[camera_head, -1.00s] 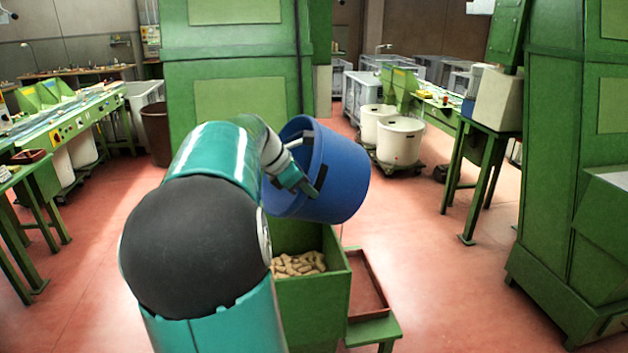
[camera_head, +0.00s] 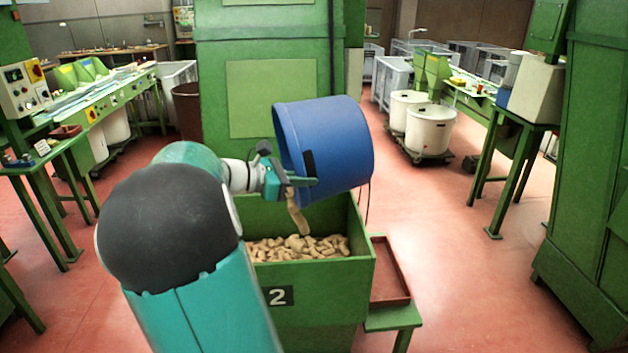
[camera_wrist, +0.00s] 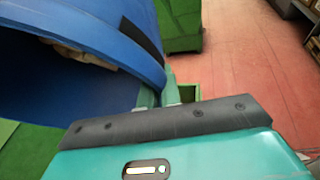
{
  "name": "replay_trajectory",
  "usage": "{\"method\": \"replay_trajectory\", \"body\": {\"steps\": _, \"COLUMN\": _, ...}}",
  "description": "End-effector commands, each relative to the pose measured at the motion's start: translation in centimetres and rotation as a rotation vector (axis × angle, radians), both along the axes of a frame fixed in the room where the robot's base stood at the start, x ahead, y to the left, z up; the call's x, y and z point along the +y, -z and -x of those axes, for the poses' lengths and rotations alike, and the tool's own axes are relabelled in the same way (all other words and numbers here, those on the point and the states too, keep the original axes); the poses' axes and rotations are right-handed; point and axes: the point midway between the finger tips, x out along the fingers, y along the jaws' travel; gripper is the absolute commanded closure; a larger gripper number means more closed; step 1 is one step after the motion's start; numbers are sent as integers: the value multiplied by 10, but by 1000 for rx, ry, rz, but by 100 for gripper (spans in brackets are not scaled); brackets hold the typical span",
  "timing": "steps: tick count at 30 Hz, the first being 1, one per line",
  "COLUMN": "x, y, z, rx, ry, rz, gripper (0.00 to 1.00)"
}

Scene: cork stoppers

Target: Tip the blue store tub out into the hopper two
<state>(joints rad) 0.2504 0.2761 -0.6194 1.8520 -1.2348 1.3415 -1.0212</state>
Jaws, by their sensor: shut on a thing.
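The blue store tub (camera_head: 335,145) is tilted in the air over hopper two, its mouth turned down to the left. My gripper (camera_head: 300,182) is shut on the tub's rim. Corks (camera_head: 298,215) fall in a thin stream from the mouth into the hopper. The hopper (camera_head: 325,285) is a green open-topped bin marked "2", with a layer of corks (camera_head: 300,247) inside. In the wrist view the tub (camera_wrist: 90,35) fills the upper left, and a few pale corks (camera_wrist: 85,55) show inside it.
A red-brown tray (camera_head: 390,270) on a low green stand is right of the hopper. A tall green cabinet (camera_head: 265,95) rises behind it. White bins (camera_head: 430,130) stand further back. Red floor is clear to the right.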

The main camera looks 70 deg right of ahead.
Motion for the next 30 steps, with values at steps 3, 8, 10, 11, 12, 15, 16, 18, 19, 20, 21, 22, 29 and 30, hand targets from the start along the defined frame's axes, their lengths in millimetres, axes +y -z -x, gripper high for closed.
{"method": "replay_trajectory", "body": {"steps": 3, "x": 6, "y": -3, "z": -8, "rx": 58, "ry": -1, "rz": 44, "gripper": 100}}
{"method": "replay_trajectory", "body": {"steps": 8, "x": 13, "y": -7, "z": -17, "rx": 129, "ry": -1, "rz": 100, "gripper": 100}}
{"method": "replay_trajectory", "body": {"steps": 10, "x": 15, "y": -9, "z": -20, "rx": 153, "ry": 0, "rz": 119, "gripper": 100}}
{"method": "replay_trajectory", "body": {"steps": 11, "x": 16, "y": -9, "z": -21, "rx": 161, "ry": 1, "rz": 125, "gripper": 100}}
{"method": "replay_trajectory", "body": {"steps": 12, "x": 17, "y": -10, "z": -22, "rx": 170, "ry": 0, "rz": 132, "gripper": 100}}
{"method": "replay_trajectory", "body": {"steps": 15, "x": 19, "y": -11, "z": -24, "rx": 185, "ry": 0, "rz": 146, "gripper": 100}}
{"method": "replay_trajectory", "body": {"steps": 16, "x": 19, "y": -11, "z": -25, "rx": 188, "ry": 0, "rz": 148, "gripper": 100}}
{"method": "replay_trajectory", "body": {"steps": 18, "x": 19, "y": -11, "z": -25, "rx": 191, "ry": 1, "rz": 151, "gripper": 100}}
{"method": "replay_trajectory", "body": {"steps": 19, "x": 19, "y": -12, "z": -25, "rx": 192, "ry": 1, "rz": 151, "gripper": 100}}
{"method": "replay_trajectory", "body": {"steps": 20, "x": 19, "y": -12, "z": -25, "rx": 191, "ry": 1, "rz": 151, "gripper": 100}}
{"method": "replay_trajectory", "body": {"steps": 21, "x": 19, "y": -11, "z": -25, "rx": 192, "ry": 1, "rz": 150, "gripper": 100}}
{"method": "replay_trajectory", "body": {"steps": 22, "x": 19, "y": -11, "z": -25, "rx": 192, "ry": 1, "rz": 150, "gripper": 100}}
{"method": "replay_trajectory", "body": {"steps": 29, "x": 21, "y": -9, "z": -34, "rx": 190, "ry": -22, "rz": 150, "gripper": 100}}
{"method": "replay_trajectory", "body": {"steps": 30, "x": 23, "y": -7, "z": -41, "rx": 188, "ry": -43, "rz": 152, "gripper": 100}}
